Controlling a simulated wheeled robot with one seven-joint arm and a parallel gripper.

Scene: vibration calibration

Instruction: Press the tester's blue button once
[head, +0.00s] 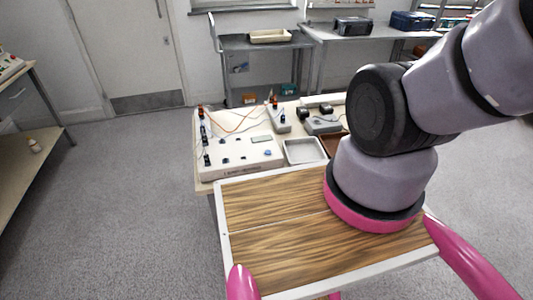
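The tester (235,165) is a pale, low box on the light table, left of my arm, with a printed label on its front edge that is too small to read fully. A small blue button (268,152) shows near the right of its top face. Several dark knobs or sockets sit on the same face, and red-and-black terminals line its left side. Whether the button is pressed cannot be told. My gripper is out of the picture; only upper links of my arm show, at the right, apart from the tester.
Orange and dark leads lie behind the tester. A white tray (289,160) and small grey devices (322,125) stand to its right. A grey cart (262,42) and a bench (350,34) stand at the back. Open floor (130,210) lies to the left.

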